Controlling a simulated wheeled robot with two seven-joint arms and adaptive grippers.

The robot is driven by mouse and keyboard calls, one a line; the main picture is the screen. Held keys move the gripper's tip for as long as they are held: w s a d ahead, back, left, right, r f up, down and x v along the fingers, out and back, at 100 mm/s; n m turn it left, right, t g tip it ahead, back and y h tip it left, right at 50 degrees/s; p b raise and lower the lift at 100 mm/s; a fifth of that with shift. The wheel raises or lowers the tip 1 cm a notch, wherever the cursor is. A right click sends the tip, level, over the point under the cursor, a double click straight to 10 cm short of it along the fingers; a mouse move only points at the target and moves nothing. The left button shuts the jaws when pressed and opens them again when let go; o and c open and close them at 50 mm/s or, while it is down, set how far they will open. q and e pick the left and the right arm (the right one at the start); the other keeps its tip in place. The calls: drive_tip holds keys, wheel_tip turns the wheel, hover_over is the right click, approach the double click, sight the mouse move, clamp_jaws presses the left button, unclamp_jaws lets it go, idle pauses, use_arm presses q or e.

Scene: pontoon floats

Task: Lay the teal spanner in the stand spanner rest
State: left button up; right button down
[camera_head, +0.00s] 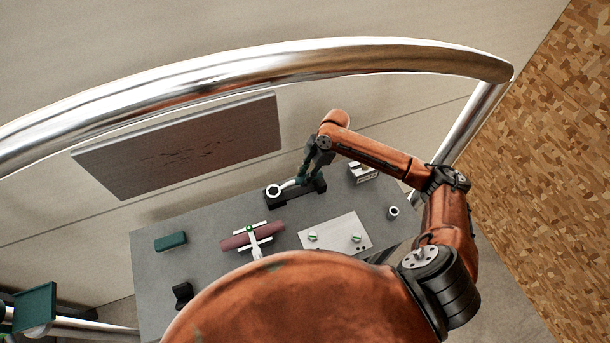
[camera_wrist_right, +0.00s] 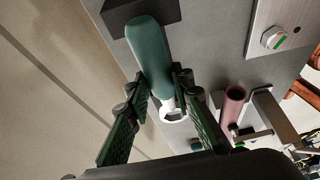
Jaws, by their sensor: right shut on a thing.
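The teal spanner (camera_wrist_right: 148,50) has a thick teal handle and a bright metal ring end (camera_wrist_right: 172,112). In the head view its ring end (camera_head: 273,191) points left, over a black block (camera_head: 296,195) on the grey bench. My right gripper (camera_head: 308,176) is shut on the spanner. In the wrist view the fingers (camera_wrist_right: 162,102) lie on both sides of it near the ring end, and the handle's far end overlaps the black block (camera_wrist_right: 165,8). I cannot tell whether the spanner touches the block. The block may be the spanner rest. My left gripper is not in view.
On the bench (camera_head: 210,262) are a pink cylinder (camera_head: 236,242) with a white metal frame, a plate (camera_head: 335,236) with green-marked fittings, a teal block (camera_head: 171,241), a black bracket (camera_head: 182,293), a labelled box (camera_head: 362,173) and a small ring (camera_head: 393,212). A chrome rail (camera_head: 270,68) crosses above.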

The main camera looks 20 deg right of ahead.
drive_tip(key=shift+f, duration=0.85)
idle(0.7)
drive_tip(key=c, duration=1.6)
unclamp_jaws()
drive_tip(key=v, duration=1.2)
